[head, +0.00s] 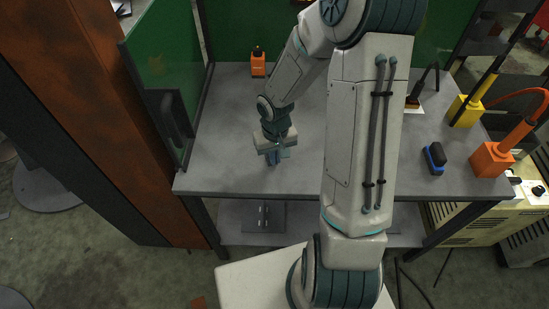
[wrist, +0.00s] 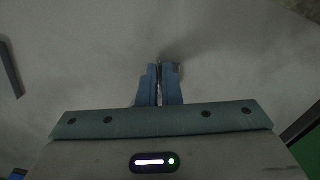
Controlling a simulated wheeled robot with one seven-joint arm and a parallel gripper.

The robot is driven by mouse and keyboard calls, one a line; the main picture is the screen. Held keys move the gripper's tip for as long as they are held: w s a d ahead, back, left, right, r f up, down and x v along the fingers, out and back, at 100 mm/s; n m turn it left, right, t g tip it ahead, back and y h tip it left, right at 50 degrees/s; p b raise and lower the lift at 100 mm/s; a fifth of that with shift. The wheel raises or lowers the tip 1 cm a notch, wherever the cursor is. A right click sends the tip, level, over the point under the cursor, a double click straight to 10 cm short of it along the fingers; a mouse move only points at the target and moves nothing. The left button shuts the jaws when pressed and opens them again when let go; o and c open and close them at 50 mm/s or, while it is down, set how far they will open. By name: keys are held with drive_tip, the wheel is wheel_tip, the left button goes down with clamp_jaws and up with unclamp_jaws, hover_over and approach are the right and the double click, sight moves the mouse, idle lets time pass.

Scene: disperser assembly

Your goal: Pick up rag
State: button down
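My gripper (head: 273,160) hangs over the left part of the grey table (head: 225,130), pointing down. In the wrist view its two blue fingers (wrist: 160,70) are close together with only a narrow slit between them, and no cloth shows in them. I cannot make out a rag in either view. My arm crosses the middle of the head view and hides part of the table. The wrist view shows mostly bare grey surface around the fingertips.
A blue and black brush-like object (head: 434,158) lies at the table's right. Orange (head: 491,160) and yellow (head: 465,111) holders with tools stand along the right side. A small orange block (head: 258,64) stands at the back. A green panel (head: 163,65) borders the left.

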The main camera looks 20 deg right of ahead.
wheel_tip(320, 180, up, 11)
drive_tip(key=p, duration=0.8)
wheel_tip(320, 180, up, 9)
drive_tip(key=p, duration=0.7)
